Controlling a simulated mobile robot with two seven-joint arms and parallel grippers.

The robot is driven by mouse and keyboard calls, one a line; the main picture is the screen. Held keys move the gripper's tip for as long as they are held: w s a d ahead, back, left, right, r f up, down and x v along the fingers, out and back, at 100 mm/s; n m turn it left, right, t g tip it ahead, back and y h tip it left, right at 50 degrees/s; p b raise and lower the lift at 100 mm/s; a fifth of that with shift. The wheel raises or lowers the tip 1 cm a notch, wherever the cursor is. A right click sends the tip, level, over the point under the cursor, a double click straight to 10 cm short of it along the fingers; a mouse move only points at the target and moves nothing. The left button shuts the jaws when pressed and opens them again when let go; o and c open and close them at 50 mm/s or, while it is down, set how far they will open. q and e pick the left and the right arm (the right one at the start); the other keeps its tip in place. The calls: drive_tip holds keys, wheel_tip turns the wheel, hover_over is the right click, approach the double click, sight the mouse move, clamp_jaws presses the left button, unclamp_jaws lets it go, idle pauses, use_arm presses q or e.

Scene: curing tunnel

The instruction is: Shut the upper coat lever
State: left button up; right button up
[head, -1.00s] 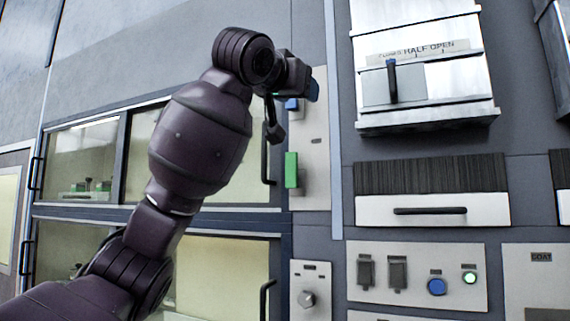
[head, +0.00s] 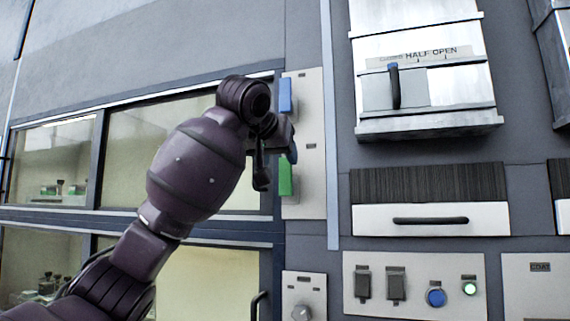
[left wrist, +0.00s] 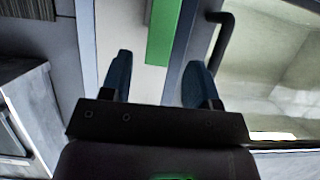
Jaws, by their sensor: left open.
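A pale panel beside the window carries a blue lever (head: 286,96) above a green lever (head: 286,177). Both look upright; their small labels are unreadable, so I cannot tell which is the coat lever. My left gripper (head: 286,148) is at the upper end of the green lever, below the blue one, and partly hidden by its own wrist. In the left wrist view the open fingers (left wrist: 157,64) stand apart with nothing between their pads, and the green lever (left wrist: 162,32) lies ahead, between their lines. Contact cannot be told. My right gripper is not in view.
A dark window handle (left wrist: 222,38) stands close beside the panel. To the right, a metal box marked HALF OPEN has a dark lever (head: 394,86). Below it are a drawer (head: 430,219) and a panel (head: 455,265) with switches and buttons.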

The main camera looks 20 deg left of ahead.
sight(285, 165)
use_arm(q)
drive_tip(key=shift+p+x, duration=0.65)
drive_tip(key=shift+x, duration=1.9)
drive_tip(key=shift+d, duration=0.1)
clamp_jaws()
